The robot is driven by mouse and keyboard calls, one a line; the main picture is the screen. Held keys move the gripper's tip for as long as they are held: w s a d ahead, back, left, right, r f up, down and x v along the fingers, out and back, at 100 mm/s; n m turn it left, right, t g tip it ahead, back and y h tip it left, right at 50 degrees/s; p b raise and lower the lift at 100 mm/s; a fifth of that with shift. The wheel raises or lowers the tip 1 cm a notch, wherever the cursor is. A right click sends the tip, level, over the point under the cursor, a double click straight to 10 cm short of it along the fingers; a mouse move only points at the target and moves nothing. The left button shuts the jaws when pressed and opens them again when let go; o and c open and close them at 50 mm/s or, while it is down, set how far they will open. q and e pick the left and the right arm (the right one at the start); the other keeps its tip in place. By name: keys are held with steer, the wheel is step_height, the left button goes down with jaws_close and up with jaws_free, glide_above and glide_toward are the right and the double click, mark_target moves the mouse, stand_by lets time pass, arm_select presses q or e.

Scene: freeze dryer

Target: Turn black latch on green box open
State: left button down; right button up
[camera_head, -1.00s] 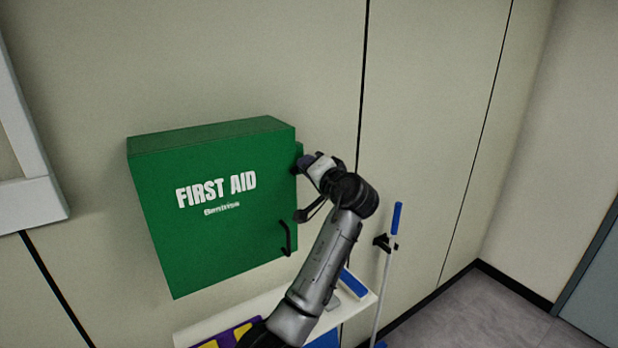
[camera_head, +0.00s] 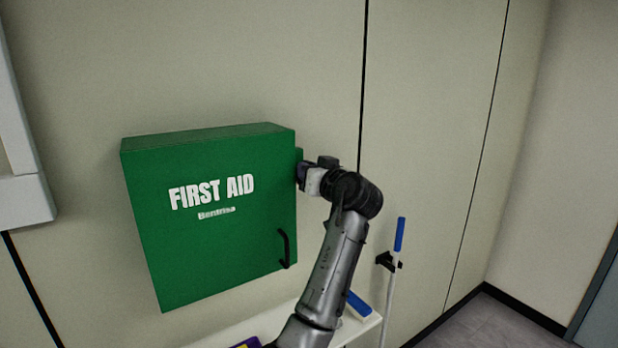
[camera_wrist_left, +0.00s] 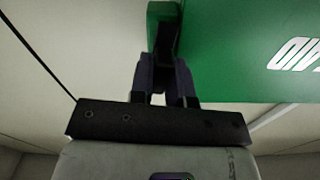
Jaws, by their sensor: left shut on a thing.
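The green first aid box (camera_head: 205,255) hangs on the wall, door shut, with a black handle (camera_head: 284,248) low on its front right. A green tab (camera_wrist_left: 160,12) juts from the box's right side. In the left wrist view, a black latch (camera_wrist_left: 166,42) lies against this tab. My left gripper (camera_head: 305,175) is at the box's right side. In the left wrist view, its two dark fingers (camera_wrist_left: 164,75) are closed around the near end of the latch. In the head view the gripper's wrist hides the latch. My right gripper is not in view.
A white shelf (camera_head: 362,325) with a blue-ended item (camera_head: 358,304) sits below the box, partly behind my arm. A blue-handled tool (camera_head: 399,235) hangs in a wall holder to the right. The wall right of my arm is otherwise clear.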

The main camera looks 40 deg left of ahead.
arm_select(q)
steer(key=shift+n, duration=0.8)
steer(key=shift+b, duration=0.3)
steer(key=c, duration=1.1)
jaws_free()
steer(key=shift+d, duration=0.15)
steer(key=b+v, duration=0.1)
steer(key=v, duration=1.2)
steer(key=shift+s+d+b, duration=0.15)
steer(key=shift+d+b, duration=0.15)
steer(key=shift+b, duration=0.05)
